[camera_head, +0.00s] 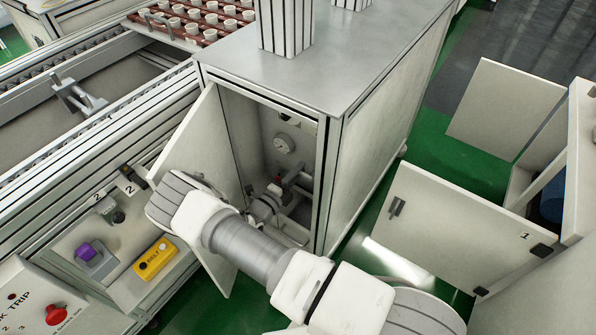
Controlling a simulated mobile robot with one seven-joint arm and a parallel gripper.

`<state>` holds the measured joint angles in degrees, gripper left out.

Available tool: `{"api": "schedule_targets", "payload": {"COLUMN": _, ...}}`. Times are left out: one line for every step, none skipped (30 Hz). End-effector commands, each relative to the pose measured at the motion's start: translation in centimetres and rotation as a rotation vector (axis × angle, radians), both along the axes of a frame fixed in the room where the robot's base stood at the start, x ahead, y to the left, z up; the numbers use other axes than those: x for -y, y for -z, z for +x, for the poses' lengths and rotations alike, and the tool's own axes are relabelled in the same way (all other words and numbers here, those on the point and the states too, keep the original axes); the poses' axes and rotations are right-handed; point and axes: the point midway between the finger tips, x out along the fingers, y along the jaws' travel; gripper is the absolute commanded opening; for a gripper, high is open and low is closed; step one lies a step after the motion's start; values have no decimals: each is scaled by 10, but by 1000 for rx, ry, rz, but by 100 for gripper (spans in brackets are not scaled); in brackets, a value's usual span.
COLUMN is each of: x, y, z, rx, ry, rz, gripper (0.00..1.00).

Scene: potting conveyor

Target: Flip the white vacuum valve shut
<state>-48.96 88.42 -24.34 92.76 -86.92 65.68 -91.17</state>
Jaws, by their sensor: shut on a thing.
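The open cabinet (268,110) stands in the middle, and my arm reaches into its lower part. My gripper (275,191) is inside the cabinet, small and partly hidden behind my own wrist. It is shut on a small part at the pipework, which I take to be the white vacuum valve; its handle is too small and covered to make out its angle. A small red part (278,180) shows right at the fingertips. Grey pipework (298,178) runs just to the right of them. A round white dial (285,143) is on the back wall above.
The cabinet's door (190,140) hangs open on the left, close to my arm. Left are a purple knob (86,250), a yellow box (155,258) and a red button (56,314). A second open cabinet door, marked 1 (450,230), is at right. Green floor (440,150) lies between.

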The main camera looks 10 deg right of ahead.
Motion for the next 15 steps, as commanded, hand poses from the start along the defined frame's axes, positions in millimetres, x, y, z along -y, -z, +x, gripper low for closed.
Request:
{"api": "schedule_targets", "payload": {"x": 0, "y": 1, "z": -1, "rx": -4, "ry": 1, "rz": -1, "gripper": 0}}
{"api": "schedule_targets", "payload": {"x": 0, "y": 1, "z": -1, "rx": -4, "ry": 1, "rz": -1, "gripper": 0}}
{"api": "schedule_targets", "payload": {"x": 0, "y": 1, "z": -1, "rx": -4, "ry": 1, "rz": -1, "gripper": 0}}
{"api": "schedule_targets", "payload": {"x": 0, "y": 1, "z": -1, "rx": -4, "ry": 1, "rz": -1, "gripper": 0}}
{"api": "schedule_targets", "payload": {"x": 0, "y": 1, "z": -1, "rx": -4, "ry": 1, "rz": -1, "gripper": 0}}
{"api": "schedule_targets", "payload": {"x": 0, "y": 1, "z": -1, "rx": -4, "ry": 1, "rz": -1, "gripper": 0}}
{"api": "schedule_targets", "payload": {"x": 0, "y": 1, "z": -1, "rx": -5, "ry": 2, "rz": -1, "gripper": 0}}
{"api": "schedule_targets", "payload": {"x": 0, "y": 1, "z": -1, "rx": -5, "ry": 2, "rz": -1, "gripper": 22}}
{"api": "schedule_targets", "payload": {"x": 0, "y": 1, "z": -1, "rx": -5, "ry": 1, "rz": -1, "gripper": 30}}
{"api": "schedule_targets", "payload": {"x": 0, "y": 1, "z": -1, "rx": -4, "ry": 1, "rz": -1, "gripper": 35}}
{"api": "schedule_targets", "payload": {"x": 0, "y": 1, "z": -1, "rx": -4, "ry": 1, "rz": -1, "gripper": 40}}
{"api": "schedule_targets", "payload": {"x": 0, "y": 1, "z": -1, "rx": -4, "ry": 1, "rz": -1, "gripper": 48}}
{"api": "schedule_targets", "payload": {"x": 0, "y": 1, "z": -1, "rx": -3, "ry": 1, "rz": 0, "gripper": 49}}
{"api": "schedule_targets", "payload": {"x": 0, "y": 1, "z": -1, "rx": -3, "ry": 1, "rz": 0, "gripper": 49}}
{"api": "schedule_targets", "payload": {"x": 0, "y": 1, "z": -1, "rx": -2, "ry": 1, "rz": -1, "gripper": 49}}
